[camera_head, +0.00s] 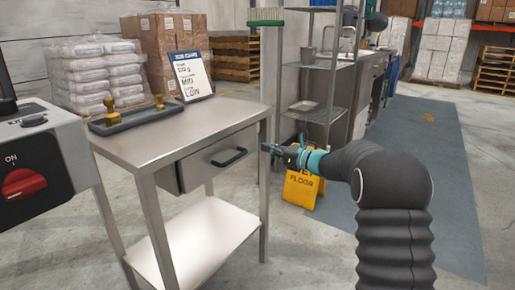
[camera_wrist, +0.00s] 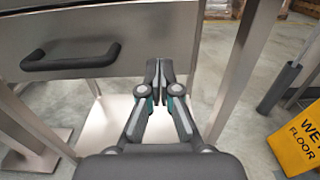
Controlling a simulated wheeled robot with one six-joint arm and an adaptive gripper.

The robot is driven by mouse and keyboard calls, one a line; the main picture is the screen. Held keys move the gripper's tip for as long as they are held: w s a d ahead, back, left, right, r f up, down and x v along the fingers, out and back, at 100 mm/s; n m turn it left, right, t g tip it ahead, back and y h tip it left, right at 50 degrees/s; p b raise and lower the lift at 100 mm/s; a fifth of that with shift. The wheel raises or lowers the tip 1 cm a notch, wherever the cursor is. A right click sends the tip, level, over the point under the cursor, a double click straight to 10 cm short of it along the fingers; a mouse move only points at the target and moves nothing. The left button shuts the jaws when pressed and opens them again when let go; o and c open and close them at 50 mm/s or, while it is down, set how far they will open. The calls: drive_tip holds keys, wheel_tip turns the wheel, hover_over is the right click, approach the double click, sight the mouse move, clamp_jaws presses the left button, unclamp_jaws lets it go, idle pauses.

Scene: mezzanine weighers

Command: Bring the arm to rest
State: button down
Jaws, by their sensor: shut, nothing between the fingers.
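My gripper (camera_head: 268,149) is at the end of my dark arm, just right of the steel table's drawer (camera_head: 210,160) in the head view. In the wrist view my gripper (camera_wrist: 158,68) has its two fingers together, with nothing between them. The fingertips are below and to the right of the black drawer handle (camera_wrist: 71,54), apart from it. The drawer looks shut or nearly so. The handle also shows in the head view (camera_head: 230,157).
A steel table (camera_head: 215,117) holds a dark tray (camera_head: 136,119) with brass weights and a sign card (camera_head: 191,76). A yellow wet-floor sign (camera_head: 301,189) and wire shelving (camera_head: 318,64) stand behind my gripper. A machine with a red knob (camera_head: 24,184) is at left. Floor at right is clear.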

drive_tip(key=v, duration=0.8)
drive_tip(key=s+f+n+g+h, duration=0.25)
drive_tip(key=s+f+n, duration=0.2)
drive_tip(key=f, duration=0.45)
drive_tip(key=s+f+n+g+h, duration=0.2)
drive_tip(key=s+n, duration=0.2)
drive_tip(key=s, duration=0.3)
drive_tip(key=s+f+n+g+h, duration=0.2)
drive_tip(key=s+n+g, duration=0.15)
drive_tip(key=s, duration=0.35)
drive_tip(key=s+d+r+n+t+h, duration=0.1)
drive_tip(key=s+n, duration=0.3)
drive_tip(key=s, duration=0.5)
drive_tip(key=s+d+r+n+t+h, duration=0.1)
drive_tip(key=s+d+r+n+h, duration=0.2)
drive_tip(key=s, duration=0.6)
drive_tip(key=s+d+r+n+t+h, duration=0.1)
drive_tip(key=s+d+r+n+h, duration=0.2)
drive_tip(key=s, duration=0.6)
drive_tip(key=d+n+h, duration=0.1)
drive_tip(key=n, duration=0.1)
drive_tip(key=shift+n+t+b, duration=0.3)
drive_tip(key=shift+t, duration=0.1)
drive_tip(key=shift+r+h, duration=0.1)
drive_tip(key=shift+h, duration=0.15)
